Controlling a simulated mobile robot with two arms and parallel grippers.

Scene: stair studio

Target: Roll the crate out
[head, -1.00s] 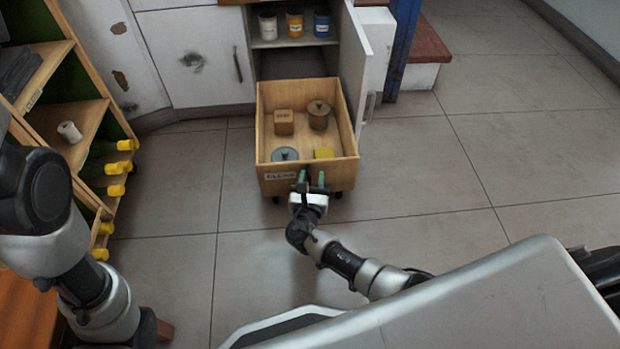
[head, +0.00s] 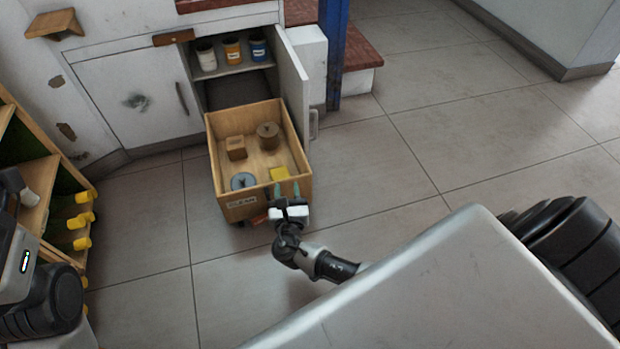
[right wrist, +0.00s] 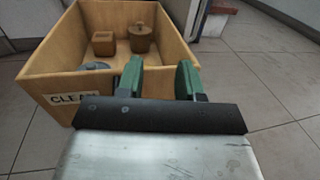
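The wooden crate (head: 231,202), labelled "CLEAN" on its front wall, stands on the floor before an open cabinet (head: 236,76). It holds a small brown box (head: 236,148), a round lidded pot (head: 268,136), a grey-blue disc (head: 243,181) and a yellow block (head: 280,174). My right gripper (head: 287,188) is at the right part of the crate's front wall. In the right wrist view its green fingers (right wrist: 159,80) stand apart, with nothing seen held between them. Whether they touch the wall is unclear. Part of my left arm shows at the left edge; its fingers do not show.
The cabinet door (head: 292,84) stands open right of the crate. Three jars (head: 232,50) sit on the shelf above. A rack with yellow-ended things (head: 80,220) stands at the left. A blue post (head: 333,50) and a step (head: 357,56) are behind right. Tiled floor is clear at the right.

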